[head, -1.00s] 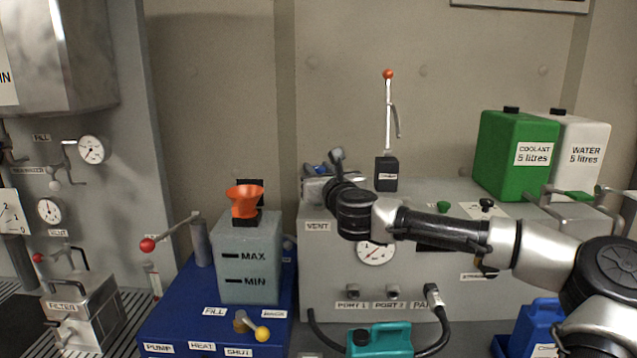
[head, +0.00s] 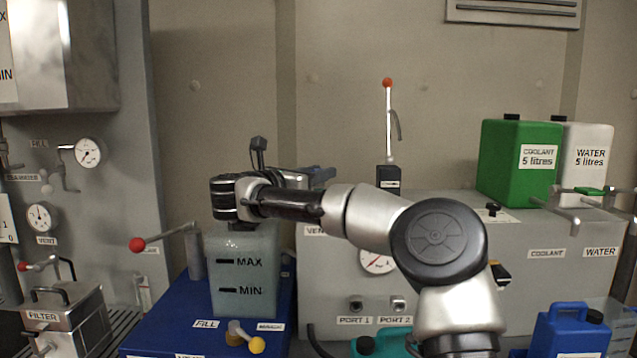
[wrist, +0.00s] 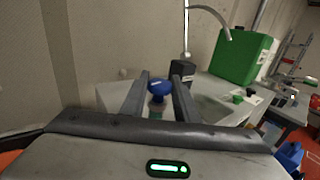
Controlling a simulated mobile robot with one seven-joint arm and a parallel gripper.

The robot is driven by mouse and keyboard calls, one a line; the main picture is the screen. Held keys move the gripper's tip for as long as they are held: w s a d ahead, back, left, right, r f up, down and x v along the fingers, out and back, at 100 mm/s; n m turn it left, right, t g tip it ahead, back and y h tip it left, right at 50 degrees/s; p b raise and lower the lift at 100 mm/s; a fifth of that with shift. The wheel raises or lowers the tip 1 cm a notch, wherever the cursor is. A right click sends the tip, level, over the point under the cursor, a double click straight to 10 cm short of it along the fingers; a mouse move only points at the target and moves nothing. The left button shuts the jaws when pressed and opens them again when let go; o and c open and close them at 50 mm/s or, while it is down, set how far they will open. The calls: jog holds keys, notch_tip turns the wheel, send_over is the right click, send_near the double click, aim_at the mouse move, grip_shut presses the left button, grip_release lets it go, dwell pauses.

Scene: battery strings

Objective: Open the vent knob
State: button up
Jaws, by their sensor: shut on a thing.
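The vent knob (wrist: 158,88) is blue and round-topped. In the wrist view it sits between the two fingers of my gripper (wrist: 160,80), over the top of the grey cabinet (head: 450,212). My gripper is shut on it. In the head view my gripper (head: 318,175) is above the cabinet's back left corner, partly hidden by my arm, and the knob cannot be made out there. A partly covered VENT label (head: 314,230) is on the cabinet front below.
A black box with a red-tipped lever (head: 388,120) stands right of my gripper. A green coolant can (head: 515,160) and a white water can (head: 590,150) are farther right. The MAX/MIN tank (head: 243,275) stands at left under my arm, which hides its orange funnel.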

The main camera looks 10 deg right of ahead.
jog(key=shift+m+g+h, duration=0.8)
jog(key=shift+g, duration=0.1)
jog(key=shift+r+g, duration=0.1)
jog(key=shift+g, duration=0.2)
jog(key=o, duration=1.1)
jog(key=shift+d, duration=0.1)
jog(key=shift+c, duration=0.2)
jog(key=b+v, duration=0.1)
jog(key=v, duration=1.6)
jog(key=shift+a+f, duration=0.25)
